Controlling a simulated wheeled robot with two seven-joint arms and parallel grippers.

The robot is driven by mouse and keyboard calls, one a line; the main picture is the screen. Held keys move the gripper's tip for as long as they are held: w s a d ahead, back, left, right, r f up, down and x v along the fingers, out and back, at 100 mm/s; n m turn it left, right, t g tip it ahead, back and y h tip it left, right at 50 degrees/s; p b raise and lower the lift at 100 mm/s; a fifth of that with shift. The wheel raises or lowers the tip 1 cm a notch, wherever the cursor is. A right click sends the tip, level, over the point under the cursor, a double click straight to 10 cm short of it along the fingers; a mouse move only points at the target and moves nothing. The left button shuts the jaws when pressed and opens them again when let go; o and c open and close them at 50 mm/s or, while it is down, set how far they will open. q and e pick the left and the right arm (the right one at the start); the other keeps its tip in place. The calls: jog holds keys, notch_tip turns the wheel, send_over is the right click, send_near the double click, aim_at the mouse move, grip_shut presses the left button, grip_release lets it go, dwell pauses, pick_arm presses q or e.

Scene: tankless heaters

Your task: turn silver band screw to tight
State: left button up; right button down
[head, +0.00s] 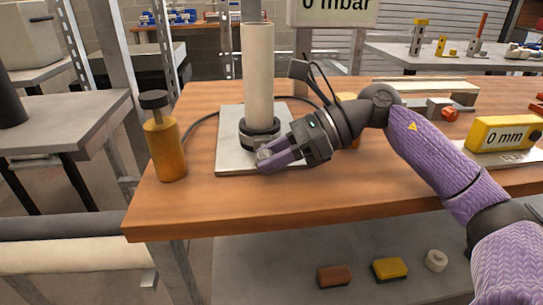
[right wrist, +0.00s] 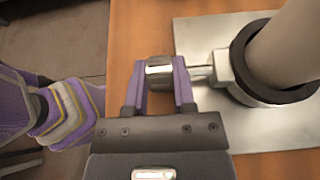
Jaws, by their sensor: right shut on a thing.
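The silver band screw (right wrist: 158,70) has a ridged head and a shaft that runs into the black band (right wrist: 238,72) around the foot of a pale upright pipe (head: 258,75). In the head view the screw head (head: 264,154) shows only partly, at the fingertips. My right gripper (head: 270,160) reaches in from the right, low over the metal base plate (head: 230,161). In the right wrist view its purple fingers (right wrist: 158,82) are on either side of the screw head, shut on it. My left gripper is not in view.
An orange bottle with a dark cap (head: 165,140) stands left of the plate. A hose (head: 203,122) runs behind the pipe. A yellow 0 mm gauge (head: 504,134) lies at the right. The wooden table (head: 210,207) is clear in front.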

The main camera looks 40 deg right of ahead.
jog(key=shift+c, duration=2.2)
grip_release()
jog(key=p+v, duration=0.3)
jog(key=v, duration=0.6)
jog(key=shift+r, duration=0.15)
jog(key=shift+s+d+r, duration=0.1)
jog(key=shift+s+d, duration=0.2)
jog(key=shift+d, duration=0.05)
